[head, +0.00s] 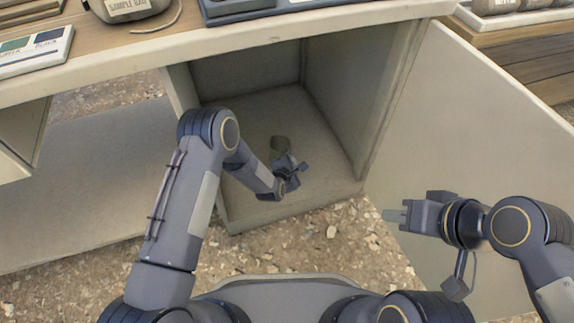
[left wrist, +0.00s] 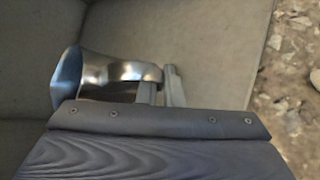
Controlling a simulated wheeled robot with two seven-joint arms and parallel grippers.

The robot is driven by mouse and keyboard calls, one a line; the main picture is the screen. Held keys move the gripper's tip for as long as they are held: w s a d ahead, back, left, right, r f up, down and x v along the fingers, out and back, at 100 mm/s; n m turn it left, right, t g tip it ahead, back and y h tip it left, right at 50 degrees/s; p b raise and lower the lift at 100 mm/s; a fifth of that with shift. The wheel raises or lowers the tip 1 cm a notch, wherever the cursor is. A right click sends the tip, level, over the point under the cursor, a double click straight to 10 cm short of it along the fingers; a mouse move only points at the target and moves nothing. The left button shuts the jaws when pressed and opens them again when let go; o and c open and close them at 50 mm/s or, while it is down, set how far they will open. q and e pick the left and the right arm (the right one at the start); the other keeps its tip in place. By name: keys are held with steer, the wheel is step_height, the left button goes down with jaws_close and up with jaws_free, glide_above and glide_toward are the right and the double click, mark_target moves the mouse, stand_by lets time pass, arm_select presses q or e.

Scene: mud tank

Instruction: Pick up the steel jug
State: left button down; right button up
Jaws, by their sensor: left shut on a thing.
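The steel jug (left wrist: 68,85) is shiny metal and shows at the left of the left wrist view, with its handle reaching right to my fingers. In the head view the jug (head: 280,144) is a small dull shape inside the open cabinet (head: 330,90). My left gripper (head: 287,166) reaches into the cabinet; in the left wrist view its fingers (left wrist: 162,88) are shut on the jug's handle. I cannot tell whether the jug touches the cabinet floor. My right gripper (head: 397,215) is outside, in front of the open door, apart from the jug; its finger gap is unclear.
The cabinet door (head: 480,140) stands open on the right. The counter edge (head: 240,43) lies above the opening, with a sample bag (head: 128,8) and a colour card (head: 34,50) on top. Gravel ground (head: 330,240) lies before the cabinet.

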arm_select(q)
steer(key=s+d+r+p, duration=0.3)
steer(key=s+d+r, duration=0.1)
steer(key=d, duration=0.3)
steer(key=shift+s+d+r, duration=0.15)
steer(key=shift+s+r, duration=0.05)
steer(key=shift+s, duration=0.6)
stand_by(2.5)
